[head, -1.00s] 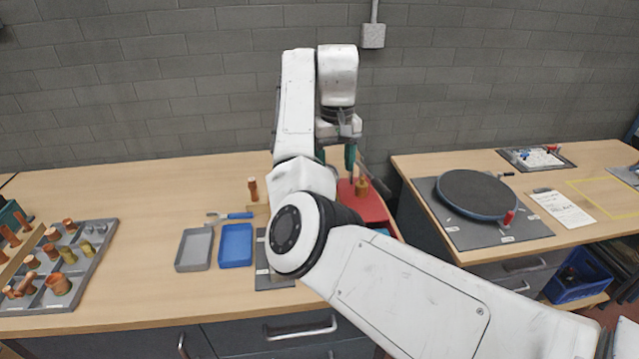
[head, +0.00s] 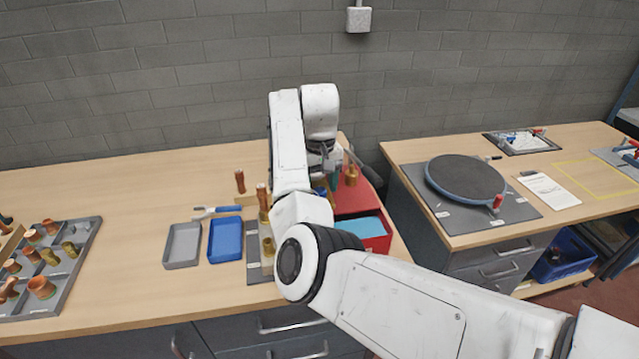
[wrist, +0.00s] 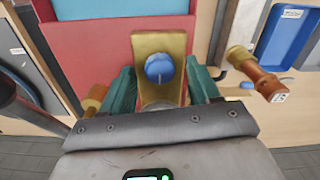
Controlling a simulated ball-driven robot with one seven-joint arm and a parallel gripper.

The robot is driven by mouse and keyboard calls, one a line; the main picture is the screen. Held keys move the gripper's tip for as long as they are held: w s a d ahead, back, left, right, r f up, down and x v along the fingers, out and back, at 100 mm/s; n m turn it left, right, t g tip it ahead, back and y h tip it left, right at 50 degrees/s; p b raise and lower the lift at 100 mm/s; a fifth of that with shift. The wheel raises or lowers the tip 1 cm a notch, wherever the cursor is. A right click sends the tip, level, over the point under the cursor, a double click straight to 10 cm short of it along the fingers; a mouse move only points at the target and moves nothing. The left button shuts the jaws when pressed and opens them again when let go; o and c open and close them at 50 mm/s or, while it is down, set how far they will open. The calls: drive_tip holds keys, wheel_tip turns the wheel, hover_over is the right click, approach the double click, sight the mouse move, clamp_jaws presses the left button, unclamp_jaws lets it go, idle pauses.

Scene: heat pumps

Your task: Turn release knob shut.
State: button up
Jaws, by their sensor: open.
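A round blue knob (wrist: 160,68) sits on a brass block (wrist: 150,43) in the wrist view, and I take it to be the release knob. A pale line marks its face. My gripper (wrist: 160,88) is open, with one teal finger on each side of the brass block. I cannot tell whether the fingers touch it. In the head view my gripper (head: 332,183) is partly hidden behind my arm, by the red box (head: 372,198), and the knob is not clearly visible.
The red box holds a light-blue panel (head: 364,227). A copper-coloured fitting (wrist: 262,78) stands to the right in the wrist view. A grey tray (head: 183,244) and a blue tray (head: 226,240) lie on the bench left of my arm.

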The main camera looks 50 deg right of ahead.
drive_tip(key=shift+f, duration=0.1)
drive_tip(key=c, duration=1)
drive_tip(key=shift+c, duration=0.2)
drive_tip(key=m+p, duration=0.2)
drive_tip(key=m, duration=0.1)
drive_tip(key=shift+m, duration=0.4)
drive_tip(key=m+p, duration=0.2)
drive_tip(key=m, duration=0.2)
drive_tip(key=shift+m, duration=0.3)
drive_tip(key=m, duration=0.4)
drive_tip(key=shift+p, duration=0.3)
drive_tip(key=shift+m, duration=2.5)
